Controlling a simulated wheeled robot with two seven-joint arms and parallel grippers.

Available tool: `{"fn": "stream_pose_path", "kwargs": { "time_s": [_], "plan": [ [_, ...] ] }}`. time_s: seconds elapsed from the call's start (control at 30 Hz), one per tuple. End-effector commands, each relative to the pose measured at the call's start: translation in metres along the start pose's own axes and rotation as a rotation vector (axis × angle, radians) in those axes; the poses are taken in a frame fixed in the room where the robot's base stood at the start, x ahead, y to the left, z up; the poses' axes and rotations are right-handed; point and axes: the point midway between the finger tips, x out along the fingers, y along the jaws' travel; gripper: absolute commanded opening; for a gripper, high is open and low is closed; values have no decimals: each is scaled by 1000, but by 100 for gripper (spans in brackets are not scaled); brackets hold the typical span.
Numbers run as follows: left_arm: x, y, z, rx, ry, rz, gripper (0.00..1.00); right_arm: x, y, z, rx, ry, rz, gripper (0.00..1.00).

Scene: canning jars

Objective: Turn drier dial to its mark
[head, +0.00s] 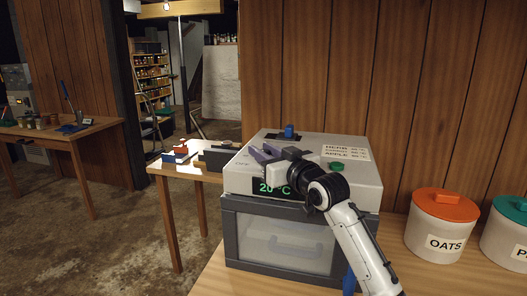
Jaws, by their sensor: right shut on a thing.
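The drier (352,172) is a light grey box with a dark-framed glass door (290,243) below. It stands on the wooden counter. Its green display (270,187) reads 20 °C. My right gripper (262,153) reaches over the top panel from the lower right, fingers pointing left. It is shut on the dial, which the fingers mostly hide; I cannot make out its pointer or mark. A green button (337,167) is right of the gripper. A printed temperature label (345,150) is at the top right. My left gripper is not in view.
A blue knob-like part (289,131) sticks up at the back of the drier top. An OATS canister (440,232) with an orange lid and another with a green lid (515,208) stand at right. A side table (160,168) with small items is behind left.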

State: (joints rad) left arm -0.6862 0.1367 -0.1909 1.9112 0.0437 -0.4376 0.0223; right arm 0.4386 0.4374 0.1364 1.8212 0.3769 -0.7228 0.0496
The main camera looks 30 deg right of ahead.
Motion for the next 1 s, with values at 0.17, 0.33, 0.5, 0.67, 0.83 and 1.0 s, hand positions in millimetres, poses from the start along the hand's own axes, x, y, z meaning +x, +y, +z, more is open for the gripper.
{"fn": "stream_pose_path", "kwargs": {
  "time_s": [0.17,0.33,0.5,0.67,0.83,1.0],
  "plan": [
    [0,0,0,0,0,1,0,0,0,2,0,-4,0,42],
    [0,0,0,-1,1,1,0,0,0,1,1,-3,0,44],
    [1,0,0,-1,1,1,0,-2,0,1,0,-2,0,44],
    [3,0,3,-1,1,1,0,-18,0,2,0,-1,1,44],
    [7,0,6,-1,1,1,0,-50,0,3,-1,-2,0,44],
    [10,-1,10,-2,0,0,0,-81,0,3,-2,-3,0,44]
  ]
}}
